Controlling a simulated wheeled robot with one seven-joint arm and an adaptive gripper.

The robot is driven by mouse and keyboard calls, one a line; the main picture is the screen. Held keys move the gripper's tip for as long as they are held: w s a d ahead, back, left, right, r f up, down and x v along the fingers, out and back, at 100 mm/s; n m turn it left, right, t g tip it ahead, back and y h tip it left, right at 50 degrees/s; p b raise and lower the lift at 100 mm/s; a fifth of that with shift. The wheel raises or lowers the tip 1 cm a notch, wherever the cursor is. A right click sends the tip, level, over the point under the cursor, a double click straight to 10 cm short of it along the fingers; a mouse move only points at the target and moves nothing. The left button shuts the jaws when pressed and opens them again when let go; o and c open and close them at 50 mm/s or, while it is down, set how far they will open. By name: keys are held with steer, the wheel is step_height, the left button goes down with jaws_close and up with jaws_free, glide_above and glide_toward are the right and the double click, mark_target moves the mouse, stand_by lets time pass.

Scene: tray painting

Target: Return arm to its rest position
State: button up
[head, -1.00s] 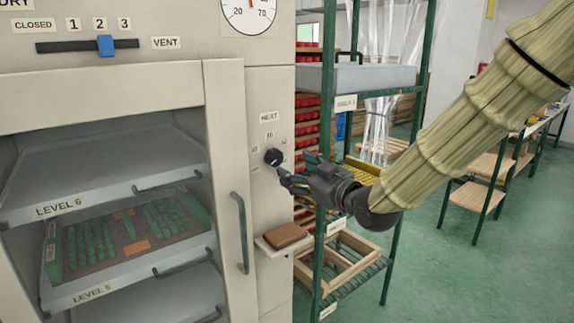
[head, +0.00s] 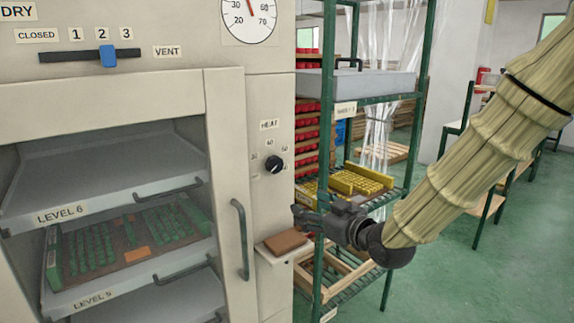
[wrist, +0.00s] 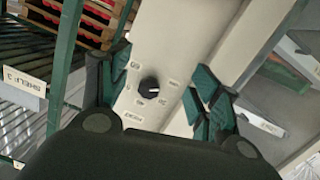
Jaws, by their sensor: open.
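My gripper (head: 306,216) is in front of the green rack, below and right of the heat knob, apart from it. In the wrist view its two dark green fingers (wrist: 155,95) are spread with nothing between them. The black heat knob (head: 274,165) sits on the drying cabinet's front panel, its white mark pointing up and right between 40 and 50. It also shows in the wrist view (wrist: 149,86), beyond the open fingers. My arm, in a ribbed tan sleeve, comes in from the upper right.
The drying cabinet (head: 225,130) holds trays, one with green pieces (head: 130,240). Its blue vent slider (head: 108,56) stands at 2. A brown block (head: 285,242) lies on a small ledge. The green rack (head: 328,110) carries yellow pieces (head: 350,182). Floor at right is open.

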steer(key=s+d+f+m+g+h+p, duration=0.15)
steer(key=s+f, duration=0.25)
steer(key=f, duration=0.6)
steer(key=s+d+f+m+g+h+p, duration=0.1)
steer(key=s+d+f+m+g+h, duration=0.2)
steer(key=f, duration=0.7)
steer(key=s+d+f+m+g+h+p, duration=0.1)
steer(key=s+d+f, duration=0.1)
steer(key=s+f, duration=0.5)
steer(key=s+d+f+m+g+h+p, duration=0.1)
steer(key=s+d+f+g, duration=0.1)
steer(key=s+f, duration=0.4)
steer(key=s+d+f+m+g+h+p, duration=0.1)
steer(key=s+d+f+g+p, duration=0.1)
steer(key=s+f, duration=0.5)
steer(key=s+d+f+m+g+h+p, duration=0.1)
steer(key=s+d+f+g, duration=0.3)
steer(key=s, duration=1.1)
step_height(320, 180, down, 2)
steer(key=shift+s+f+m+p, duration=0.15)
steer(key=shift+s+m+p, duration=0.1)
steer(key=shift+m+p, duration=0.1)
